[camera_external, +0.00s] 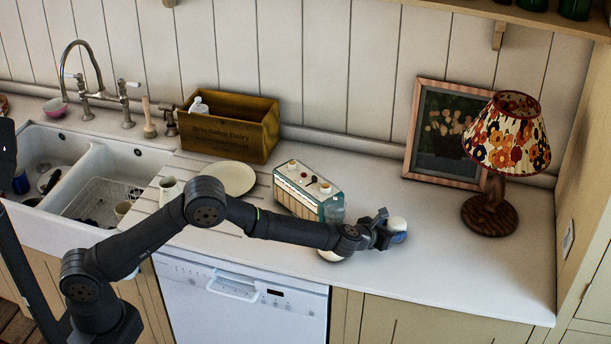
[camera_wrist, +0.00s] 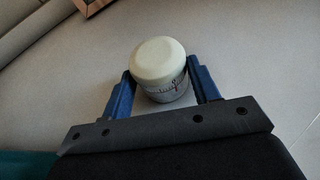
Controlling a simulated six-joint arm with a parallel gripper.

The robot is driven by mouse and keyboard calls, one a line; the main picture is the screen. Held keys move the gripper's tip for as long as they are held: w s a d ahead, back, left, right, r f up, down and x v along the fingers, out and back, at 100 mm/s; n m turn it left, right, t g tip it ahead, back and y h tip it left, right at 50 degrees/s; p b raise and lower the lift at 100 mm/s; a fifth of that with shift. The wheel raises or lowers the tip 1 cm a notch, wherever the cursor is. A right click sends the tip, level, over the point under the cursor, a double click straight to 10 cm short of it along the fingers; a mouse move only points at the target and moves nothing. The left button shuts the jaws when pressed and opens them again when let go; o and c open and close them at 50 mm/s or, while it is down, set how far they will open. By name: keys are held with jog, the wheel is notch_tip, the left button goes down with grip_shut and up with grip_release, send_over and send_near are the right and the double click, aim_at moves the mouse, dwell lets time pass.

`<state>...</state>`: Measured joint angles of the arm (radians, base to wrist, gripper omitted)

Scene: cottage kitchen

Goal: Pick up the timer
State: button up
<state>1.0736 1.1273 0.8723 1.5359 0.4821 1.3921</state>
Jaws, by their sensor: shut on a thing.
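The timer (camera_wrist: 158,66) is a small round thing with a cream domed top and a grey lower band with scale marks. In the wrist view it sits between the two blue fingers of my gripper (camera_wrist: 162,90), which is shut on it. In the external view the timer (camera_external: 397,224) shows at the end of my arm, over the white counter, right of the radio-like box. My gripper (camera_external: 386,234) there partly hides it. I cannot tell whether the timer touches the counter.
A flowered lamp (camera_external: 507,135) and a framed picture (camera_external: 441,133) stand at the back right. A wooden crate (camera_external: 229,128) and a sink (camera_external: 75,160) are left. The counter's right front (camera_external: 480,275) is clear.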

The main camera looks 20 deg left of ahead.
jog(key=shift+r, duration=0.1)
jog(key=shift+r, duration=0.45)
jog(key=r, duration=0.3)
jog(key=shift+s+d+r, duration=0.1)
jog(key=shift+s+r, duration=0.25)
jog(key=shift+s, duration=0.05)
jog(key=s+r, duration=0.6)
jog(key=s, duration=0.5)
jog(key=shift+d+r, duration=0.15)
jog(key=shift+d, duration=0.25)
jog(key=shift+w, duration=0.1)
